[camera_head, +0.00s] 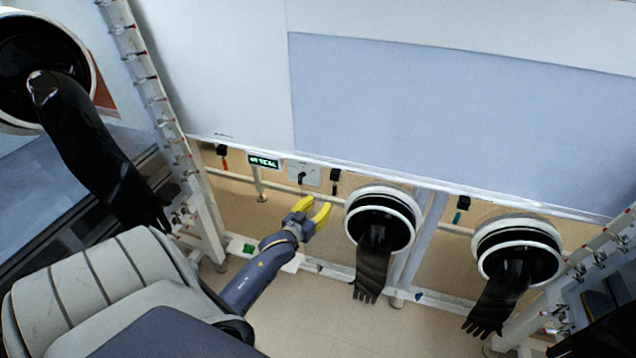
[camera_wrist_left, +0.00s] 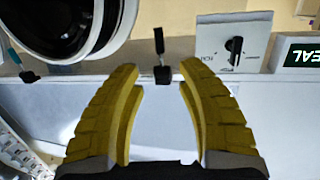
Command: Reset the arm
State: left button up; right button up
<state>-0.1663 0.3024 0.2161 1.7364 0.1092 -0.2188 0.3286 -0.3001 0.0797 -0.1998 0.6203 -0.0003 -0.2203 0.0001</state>
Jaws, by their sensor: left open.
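My left gripper (camera_head: 318,209) has yellow fingers and shows near the middle of the head view, in front of the glovebox's lower frame. Its fingers are apart with nothing between them. In the left wrist view the two yellow fingers (camera_wrist_left: 160,75) stand open, with a small black hanging tool (camera_wrist_left: 161,60) seen beyond the gap. My right gripper is in neither view.
Glove ports with black gloves hang at the middle (camera_head: 374,262) and right (camera_head: 498,300), and another glove (camera_head: 95,150) hangs at upper left. A switch box (camera_head: 304,173) and a lit sign (camera_head: 264,161) are behind the gripper.

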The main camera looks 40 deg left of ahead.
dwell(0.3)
pick_arm(q)
jog(key=s+d+f+m+g, duration=0.15)
jog(key=s+f, duration=0.35)
jog(key=f, duration=0.7)
jog(key=s+d+f+m+g+h, duration=0.1)
jog(key=s+d+f+g, duration=0.3)
jog(key=f, duration=0.7)
jog(key=s+d+f+m+g, duration=0.1)
jog(key=s+f+g, duration=0.1)
jog(key=s+f, duration=0.75)
jog(key=s+d+f+m+g, duration=0.1)
jog(key=s+d+f, duration=0.4)
jog(key=s, duration=0.6)
jog(key=s+d+f+g+h, duration=0.1)
jog(key=s+d+f+g, duration=0.3)
jog(key=s+f, duration=0.5)
jog(key=s+d+f+m+g+h, duration=0.1)
jog(key=s+d+f+g, duration=0.1)
jog(key=s+d+f, duration=0.5)
jog(key=s, duration=0.6)
jog(key=shift+s+d+m, duration=0.25)
jog(key=shift+s+m, duration=0.1)
